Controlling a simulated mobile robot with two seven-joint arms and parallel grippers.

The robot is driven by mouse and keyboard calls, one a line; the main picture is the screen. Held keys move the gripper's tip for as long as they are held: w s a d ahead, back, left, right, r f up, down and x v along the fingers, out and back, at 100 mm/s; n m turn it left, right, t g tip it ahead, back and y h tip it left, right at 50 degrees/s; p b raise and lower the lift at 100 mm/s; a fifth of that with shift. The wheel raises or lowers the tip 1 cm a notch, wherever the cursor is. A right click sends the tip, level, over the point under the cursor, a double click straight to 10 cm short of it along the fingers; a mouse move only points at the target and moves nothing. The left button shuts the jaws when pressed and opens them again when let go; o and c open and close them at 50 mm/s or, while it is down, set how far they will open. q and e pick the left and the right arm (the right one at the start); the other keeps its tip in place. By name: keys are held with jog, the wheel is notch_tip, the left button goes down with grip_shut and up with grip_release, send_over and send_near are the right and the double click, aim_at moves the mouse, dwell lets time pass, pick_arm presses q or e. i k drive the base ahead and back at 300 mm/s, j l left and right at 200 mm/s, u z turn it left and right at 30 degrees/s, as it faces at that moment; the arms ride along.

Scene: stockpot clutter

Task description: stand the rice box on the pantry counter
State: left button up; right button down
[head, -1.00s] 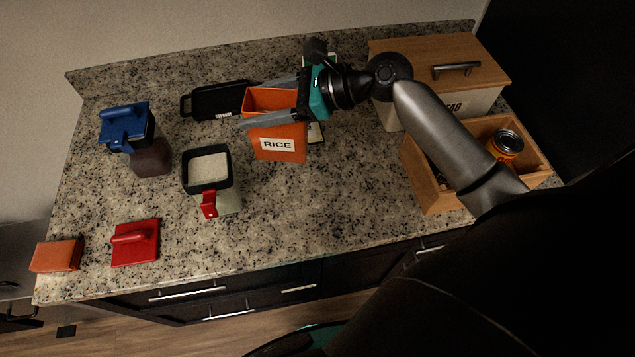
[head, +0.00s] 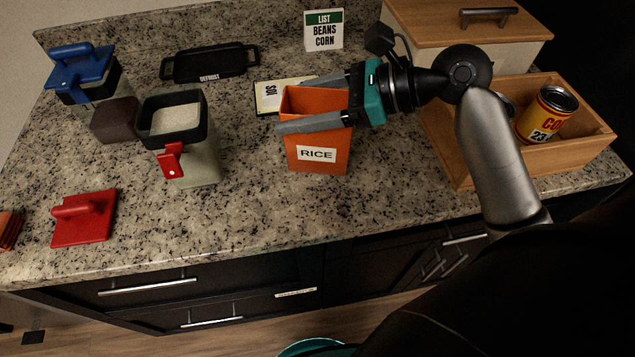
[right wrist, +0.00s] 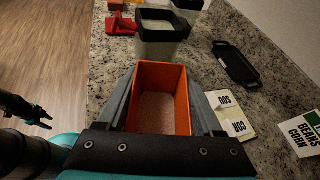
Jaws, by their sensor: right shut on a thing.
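The rice box (head: 320,132) is an open-topped orange box with a white RICE label, upright at the middle of the granite counter (head: 250,220). My right gripper (head: 300,104) is shut on it, with one finger along each side near the rim. In the right wrist view the box (right wrist: 160,75) sits between the fingers and pale rice shows inside. I cannot tell whether its base touches the counter.
Left stand a canister with a red clip (head: 190,150), a blue-lidded canister (head: 88,75) and a red lid (head: 84,218). Behind are a black DEFROST tray (head: 210,65), a flat card (head: 270,97) and a list card (head: 323,30). A wooden crate (head: 570,155) with a can (head: 545,115) stands right.

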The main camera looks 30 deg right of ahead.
aim_at(352, 180)
jog(key=k+z, duration=0.15)
jog(key=k, duration=0.5)
jog(key=i+z, duration=0.1)
jog(key=z, duration=1.15)
jog(key=i+j+z, duration=0.1)
jog(key=j, duration=2.1)
jog(key=i+z, duration=0.05)
